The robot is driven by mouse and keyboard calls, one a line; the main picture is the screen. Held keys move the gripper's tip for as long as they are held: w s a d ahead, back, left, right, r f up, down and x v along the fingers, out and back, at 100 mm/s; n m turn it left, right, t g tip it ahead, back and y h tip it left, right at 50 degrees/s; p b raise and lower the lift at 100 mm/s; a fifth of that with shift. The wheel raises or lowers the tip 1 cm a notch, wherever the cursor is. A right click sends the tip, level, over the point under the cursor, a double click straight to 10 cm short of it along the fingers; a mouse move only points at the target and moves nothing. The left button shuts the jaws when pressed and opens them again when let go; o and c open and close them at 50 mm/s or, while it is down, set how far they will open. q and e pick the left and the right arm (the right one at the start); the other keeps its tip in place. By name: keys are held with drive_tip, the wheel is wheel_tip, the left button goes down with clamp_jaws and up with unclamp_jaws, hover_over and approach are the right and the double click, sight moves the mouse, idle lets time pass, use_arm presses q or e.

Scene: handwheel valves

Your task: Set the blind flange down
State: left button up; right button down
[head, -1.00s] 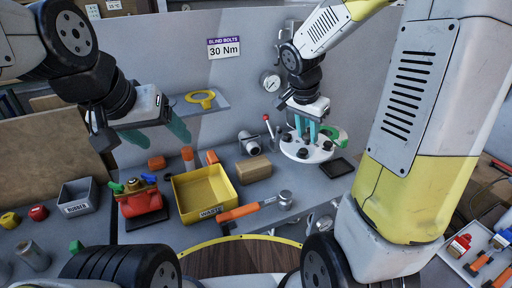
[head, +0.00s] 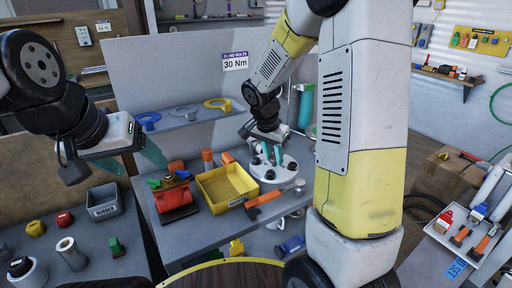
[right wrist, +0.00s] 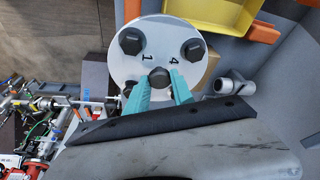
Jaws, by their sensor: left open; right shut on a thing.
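The blind flange (head: 264,173) is a white disc with several black bolts around its face. My right gripper (head: 273,156) is shut on its central knob. In the right wrist view the flange (right wrist: 150,62) faces the camera, with "1" and "4" marked beside bolts, and the teal fingers (right wrist: 161,88) close on the black middle knob. The flange is right of the yellow bin and behind the hammer in the head view; whether it touches anything beneath cannot be told. My left gripper (head: 138,160) is open and empty, above the left part of the bench.
A yellow bin (head: 222,201) stands mid-bench, with an orange-handled hammer (head: 268,198) at its right and a red valve (head: 175,198) at its left. A grey rubber bin (head: 104,208) is further left. A shelf behind holds rings (head: 217,104).

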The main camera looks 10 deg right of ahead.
drive_tip(key=w, duration=0.8)
drive_tip(key=w+f, duration=0.1)
drive_tip(key=w, duration=0.3)
drive_tip(key=shift+d+f, duration=0.1)
drive_tip(key=shift+d, duration=0.15)
drive_tip(key=shift+f, duration=1.65)
drive_tip(key=shift+f, duration=0.15)
drive_tip(key=c, duration=1.1)
unclamp_jaws()
drive_tip(key=shift+s, duration=0.1)
